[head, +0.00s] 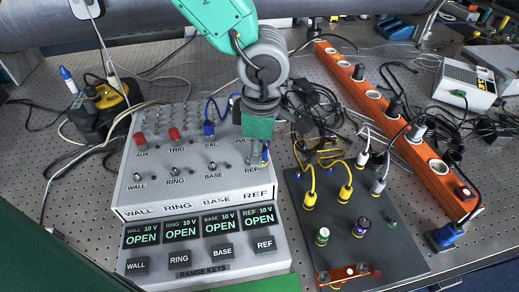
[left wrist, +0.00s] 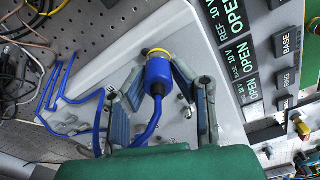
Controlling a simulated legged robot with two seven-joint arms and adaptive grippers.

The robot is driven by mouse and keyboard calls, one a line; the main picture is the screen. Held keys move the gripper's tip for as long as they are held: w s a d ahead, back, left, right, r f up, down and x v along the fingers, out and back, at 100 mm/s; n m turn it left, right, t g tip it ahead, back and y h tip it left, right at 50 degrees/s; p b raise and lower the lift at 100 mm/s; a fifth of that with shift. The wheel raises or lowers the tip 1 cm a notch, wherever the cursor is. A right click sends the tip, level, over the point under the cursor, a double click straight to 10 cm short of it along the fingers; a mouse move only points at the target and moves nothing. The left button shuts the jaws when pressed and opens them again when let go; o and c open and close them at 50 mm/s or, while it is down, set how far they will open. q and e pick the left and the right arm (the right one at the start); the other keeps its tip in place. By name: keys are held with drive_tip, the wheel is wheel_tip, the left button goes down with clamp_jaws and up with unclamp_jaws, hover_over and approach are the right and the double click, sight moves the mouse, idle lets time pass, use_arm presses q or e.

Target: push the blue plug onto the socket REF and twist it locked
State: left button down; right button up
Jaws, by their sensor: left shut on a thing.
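In the left wrist view the blue plug (left wrist: 158,74) sits between the two fingers of my left gripper (left wrist: 158,82), which is shut on it. A yellow ring (left wrist: 156,52) shows at the plug's far end, against the grey panel. I cannot tell how far the plug is seated. In the head view my left gripper (head: 258,155) points down over the REF column of the grey test box (head: 150,190), and its fingers hide the socket REF and most of the plug. The REF display (head: 259,217) reads OPEN. My right gripper is not in view.
A dark board (head: 360,215) with yellow and grey plugs lies to the right, beside an orange power strip (head: 400,130).

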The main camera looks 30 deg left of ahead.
sight(245, 161)
use_arm(q)
drive_tip(key=shift+s+a+n+p, duration=0.15)
drive_tip(key=shift+a+p, duration=0.1)
drive_tip(key=shift+a, duration=0.35)
drive_tip(key=shift+s+a+n+p, duration=0.1)
drive_tip(key=shift+a+n+p, duration=0.1)
drive_tip(key=shift+a, duration=0.4)
drive_tip(key=shift+f, duration=0.1)
drive_tip(key=shift+s+a+p, duration=0.1)
drive_tip(key=shift+p, duration=0.4)
drive_tip(key=shift+a, duration=0.1)
drive_tip(key=shift+a, duration=0.1)
drive_tip(key=shift+w+a, duration=0.1)
drive_tip(key=shift+w, duration=0.1)
